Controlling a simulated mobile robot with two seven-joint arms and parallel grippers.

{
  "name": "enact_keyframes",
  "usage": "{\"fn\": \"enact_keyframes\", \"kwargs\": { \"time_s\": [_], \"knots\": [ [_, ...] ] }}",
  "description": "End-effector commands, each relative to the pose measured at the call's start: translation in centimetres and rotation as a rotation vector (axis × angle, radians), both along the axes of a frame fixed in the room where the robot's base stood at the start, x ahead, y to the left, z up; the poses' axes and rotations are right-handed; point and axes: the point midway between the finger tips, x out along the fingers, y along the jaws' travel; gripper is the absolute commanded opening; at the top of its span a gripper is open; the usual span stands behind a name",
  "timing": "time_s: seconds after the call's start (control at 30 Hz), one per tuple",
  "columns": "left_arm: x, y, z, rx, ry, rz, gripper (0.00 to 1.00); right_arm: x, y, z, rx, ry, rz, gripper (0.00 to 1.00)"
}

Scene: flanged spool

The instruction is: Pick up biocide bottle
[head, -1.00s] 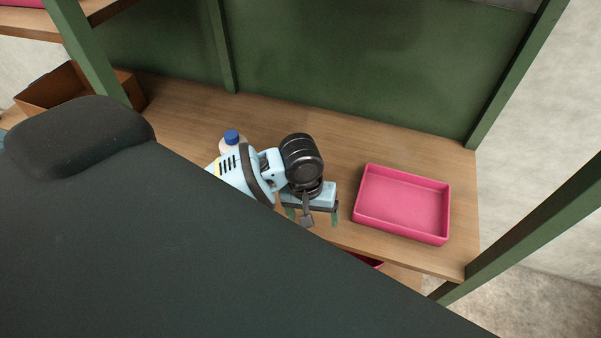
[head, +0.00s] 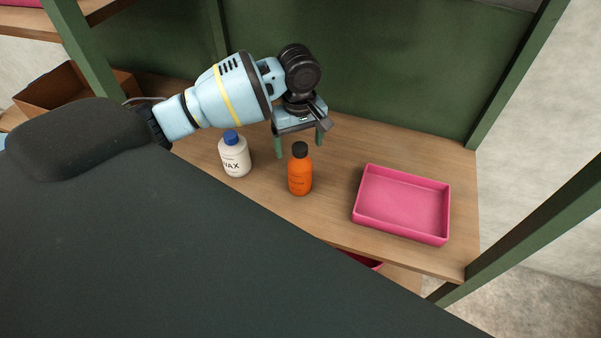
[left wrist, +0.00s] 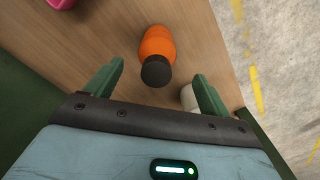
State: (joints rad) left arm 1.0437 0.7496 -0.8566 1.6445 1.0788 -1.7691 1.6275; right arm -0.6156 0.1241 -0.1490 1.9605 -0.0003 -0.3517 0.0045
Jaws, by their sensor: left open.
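An orange bottle (head: 300,178) with a black cap stands upright on the wooden shelf in the head view. Its label is too small to read; the other bottle in view is marked WAX. My left gripper (head: 299,142) is open, just behind the orange bottle, its two green fingers pointing down. In the left wrist view the orange bottle (left wrist: 157,45) shows ahead between the open fingers of my left gripper (left wrist: 159,72), its black cap nearest. Nothing is held. My right gripper is not in view.
The white WAX bottle (head: 235,158) with a blue cap stands left of the orange one; part of a white object (left wrist: 188,97) shows behind a finger in the wrist view. A pink tray (head: 402,240) lies to the right. A green panel (head: 370,70) closes the back.

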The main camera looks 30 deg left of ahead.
Motion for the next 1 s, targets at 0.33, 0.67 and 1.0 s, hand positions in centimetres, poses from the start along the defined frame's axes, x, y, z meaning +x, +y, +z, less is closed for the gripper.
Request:
{"fn": "enact_keyframes", "kwargs": {
  "time_s": [0.33, 0.67, 1.0],
  "knots": [
    [0.2, 0.1, -2.3, 0.001, 0.004, 0.000, 0.82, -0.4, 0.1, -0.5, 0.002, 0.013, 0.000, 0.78],
    [0.6, 0.2, -6.0, 0.001, 0.002, -0.001, 0.82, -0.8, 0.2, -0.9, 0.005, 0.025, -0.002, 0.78],
    [0.6, 0.2, -6.0, 0.001, -0.002, -0.002, 0.70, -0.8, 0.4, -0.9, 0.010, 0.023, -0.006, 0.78]
  ]
}}
